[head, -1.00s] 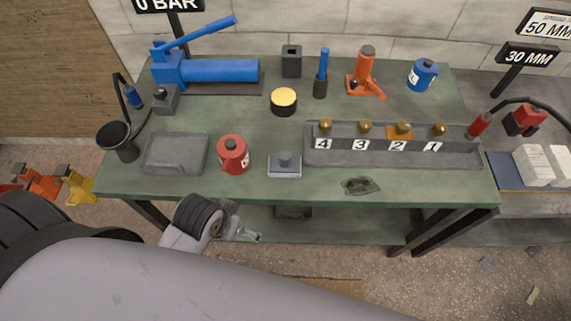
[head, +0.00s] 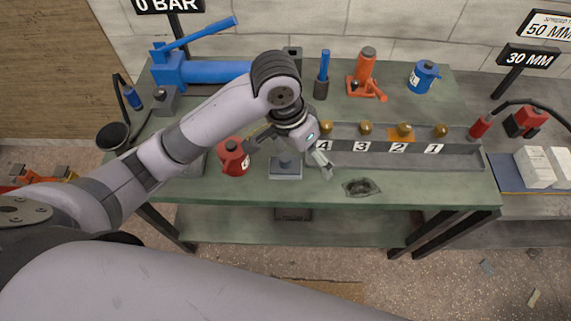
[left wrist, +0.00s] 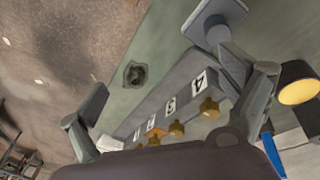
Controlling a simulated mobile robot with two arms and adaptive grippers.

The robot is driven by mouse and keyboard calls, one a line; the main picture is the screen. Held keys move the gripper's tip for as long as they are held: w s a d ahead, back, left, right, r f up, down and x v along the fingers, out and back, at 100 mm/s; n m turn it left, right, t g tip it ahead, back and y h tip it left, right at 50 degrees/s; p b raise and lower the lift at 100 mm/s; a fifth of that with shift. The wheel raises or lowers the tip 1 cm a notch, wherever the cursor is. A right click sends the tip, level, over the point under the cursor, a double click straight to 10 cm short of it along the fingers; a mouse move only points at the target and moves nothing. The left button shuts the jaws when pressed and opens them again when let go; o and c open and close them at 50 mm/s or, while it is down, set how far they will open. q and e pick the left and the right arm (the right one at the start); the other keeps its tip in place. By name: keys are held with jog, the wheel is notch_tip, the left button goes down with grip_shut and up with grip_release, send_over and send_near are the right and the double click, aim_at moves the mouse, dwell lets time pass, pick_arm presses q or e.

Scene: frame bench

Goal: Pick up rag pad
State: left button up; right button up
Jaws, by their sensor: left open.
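A dark, crumpled rag (head: 361,187), which I take as the rag pad, lies flat near the front edge of the green bench (head: 440,190). It also shows in the left wrist view (left wrist: 135,74). My left gripper (head: 287,160) is open and empty. It is above the bench, left of the rag and apart from it, over the small grey block with a knob (head: 286,169). In the left wrist view, its fingers (left wrist: 170,103) are spread wide. My right gripper is not in view.
A grey numbered rack (head: 465,158) with several brass knobs stands behind the rag. A red can (head: 233,158) is close to my left gripper. A blue press (head: 178,70), an orange jack (head: 365,72) and a blue can (head: 423,75) stand further back. The bench right of the rag is clear.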

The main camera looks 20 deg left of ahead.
pick_arm(q)
notch_tip(320, 180, up, 7)
jog(key=n+y, duration=0.1)
jog(key=y, duration=0.1)
send_over(284, 157)
jog(key=g, duration=0.1)
jog(key=shift+y, duration=0.3)
notch_tip(284, 157, down, 17)
jog(key=shift+r+p, duration=0.1)
jog(key=shift+p, duration=0.6)
jog(key=shift+c, duration=0.2)
